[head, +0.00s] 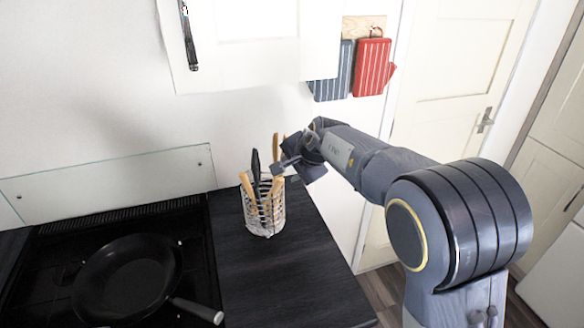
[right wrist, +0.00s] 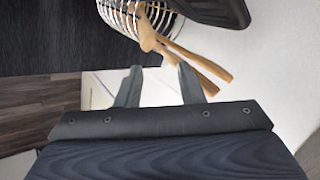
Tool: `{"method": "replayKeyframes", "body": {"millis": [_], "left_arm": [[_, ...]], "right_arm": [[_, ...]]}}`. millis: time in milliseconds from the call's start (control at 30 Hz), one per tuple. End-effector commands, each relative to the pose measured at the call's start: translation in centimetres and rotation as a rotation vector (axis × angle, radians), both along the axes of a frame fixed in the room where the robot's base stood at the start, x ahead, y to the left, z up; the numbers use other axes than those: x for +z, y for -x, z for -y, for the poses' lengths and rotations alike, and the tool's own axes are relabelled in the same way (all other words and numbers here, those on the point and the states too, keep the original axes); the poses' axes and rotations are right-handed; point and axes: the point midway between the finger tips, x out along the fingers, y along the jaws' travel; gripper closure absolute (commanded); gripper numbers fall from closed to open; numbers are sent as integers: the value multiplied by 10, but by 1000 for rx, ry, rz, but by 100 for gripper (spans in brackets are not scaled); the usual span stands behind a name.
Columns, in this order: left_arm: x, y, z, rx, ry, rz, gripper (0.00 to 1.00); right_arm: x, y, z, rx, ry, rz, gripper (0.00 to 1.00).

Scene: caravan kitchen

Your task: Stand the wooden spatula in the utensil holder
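The utensil holder (head: 266,222), a round wire basket, stands upright on the dark counter. Several wooden utensils (head: 248,188) lean in it with a black one (head: 255,165); I cannot tell which is the wooden spatula. In the right wrist view the holder (right wrist: 124,14) is at the top, with wooden handles (right wrist: 185,52) sticking out past its rim. My right gripper (head: 284,168) is at the upper right of the holder, close to the utensil tops. Its fingers (right wrist: 158,84) are apart, with no object clearly between them; one handle passes behind the right finger. My left gripper is out of view.
A black frying pan (head: 125,278) sits on the hob left of the counter. The dark counter (head: 290,285) in front of the holder is clear. A glass splashback (head: 110,182) stands behind the hob.

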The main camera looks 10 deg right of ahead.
Motion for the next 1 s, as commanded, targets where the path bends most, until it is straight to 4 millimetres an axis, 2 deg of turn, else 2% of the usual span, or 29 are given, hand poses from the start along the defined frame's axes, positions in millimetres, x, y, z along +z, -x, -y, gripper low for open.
{"method": "replayKeyframes", "body": {"millis": [167, 600, 1000], "left_arm": [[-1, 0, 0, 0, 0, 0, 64], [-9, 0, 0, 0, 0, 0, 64], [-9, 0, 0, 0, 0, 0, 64]], "right_arm": [[5, 3, 2, 0, 0, 2, 65], [54, 43, 18, 2, -2, 2, 65], [59, 47, 20, 0, 0, 0, 65]]}}
